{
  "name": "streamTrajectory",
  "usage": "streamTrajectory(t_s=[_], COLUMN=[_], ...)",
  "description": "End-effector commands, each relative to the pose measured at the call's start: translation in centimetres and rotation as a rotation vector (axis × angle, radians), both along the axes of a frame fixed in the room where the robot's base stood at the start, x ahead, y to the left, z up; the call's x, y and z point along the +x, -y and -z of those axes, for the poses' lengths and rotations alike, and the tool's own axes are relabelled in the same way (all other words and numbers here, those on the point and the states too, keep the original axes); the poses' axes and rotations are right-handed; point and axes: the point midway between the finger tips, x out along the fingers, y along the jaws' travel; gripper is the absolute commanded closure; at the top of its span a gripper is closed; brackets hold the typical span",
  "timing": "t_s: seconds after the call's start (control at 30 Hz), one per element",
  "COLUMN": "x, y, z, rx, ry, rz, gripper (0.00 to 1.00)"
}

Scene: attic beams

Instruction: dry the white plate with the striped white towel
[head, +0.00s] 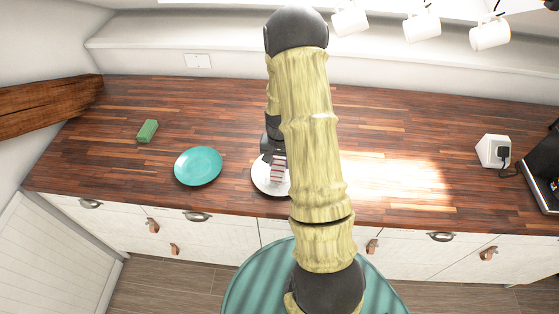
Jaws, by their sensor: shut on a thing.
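The white plate (261,183) lies on the wooden counter near its front edge, left of my arm. My arm hides its right part. The striped white towel (278,172), with red and dark stripes, is at the plate, under my gripper (272,156). My gripper is shut on the towel and points down over the plate. Only a small part of the towel shows. I cannot tell whether it presses on the plate or is just above it.
A teal plate (198,166) lies left of the white plate. A green sponge (147,131) lies farther left. A white socket box (494,151) and a dark appliance (543,175) stand at the right.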

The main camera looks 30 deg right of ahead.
Motion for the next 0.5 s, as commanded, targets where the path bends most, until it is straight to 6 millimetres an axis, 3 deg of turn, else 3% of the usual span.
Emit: streamTrajectory(t_s=[0.5], x=[0.0], y=[0.0], z=[1.3], rx=[0.000], ry=[0.000], rz=[0.000], gripper=[0.78])
